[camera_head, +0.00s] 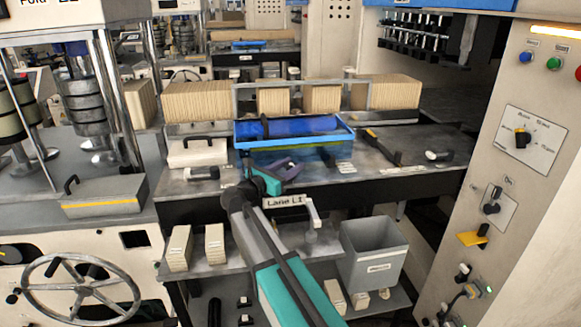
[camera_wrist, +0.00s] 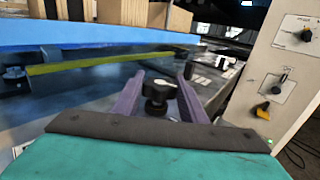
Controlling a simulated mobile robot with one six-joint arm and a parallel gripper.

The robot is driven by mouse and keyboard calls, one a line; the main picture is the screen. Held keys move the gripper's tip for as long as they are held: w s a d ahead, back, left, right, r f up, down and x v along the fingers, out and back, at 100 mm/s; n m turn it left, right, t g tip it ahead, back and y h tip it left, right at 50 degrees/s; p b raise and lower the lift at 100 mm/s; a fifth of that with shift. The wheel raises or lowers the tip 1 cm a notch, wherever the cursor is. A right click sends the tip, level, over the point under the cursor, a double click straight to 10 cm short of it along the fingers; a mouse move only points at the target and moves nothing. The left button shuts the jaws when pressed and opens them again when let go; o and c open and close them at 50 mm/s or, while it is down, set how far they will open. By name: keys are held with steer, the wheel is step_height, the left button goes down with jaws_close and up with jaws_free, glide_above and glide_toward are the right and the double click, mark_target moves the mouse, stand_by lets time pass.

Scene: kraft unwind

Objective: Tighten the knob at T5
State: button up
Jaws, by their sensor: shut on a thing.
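My gripper (camera_head: 283,172), with purple fingers on a teal body, is at the front of the workbench, just before the blue tray (camera_head: 240,141). In the wrist view, a black knob (camera_wrist: 158,91) with a flared head sits between the two fingers of my gripper (camera_wrist: 157,82). The fingers are shut on it from left and right. The knob cannot be made out in the head view, where my gripper hides that spot. No T5 marking is readable.
The blue tray, with a dark blue roll (camera_head: 300,125) in it, stands close behind my gripper. A black-handled tool (camera_head: 382,147) lies to its right. A white control panel (camera_head: 530,140) stands at right. A grey bin (camera_head: 375,255) is on the lower shelf.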

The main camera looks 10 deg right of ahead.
steer(key=shift+w+a+r, duration=0.1)
steer(key=shift+r, duration=0.2)
steer(key=o, duration=1.1)
steer(key=shift+c, duration=0.2)
steer(key=shift+f, duration=0.15)
steer(key=shift+s, duration=0.2)
steer(key=shift+s+a+f, duration=0.1)
steer(key=shift+s+a, duration=0.2)
steer(key=shift+a, duration=0.1)
steer(key=b+v, duration=0.3)
steer(key=v, duration=0.9)
steer(key=shift+a, duration=0.3)
steer(key=shift+s, duration=0.15)
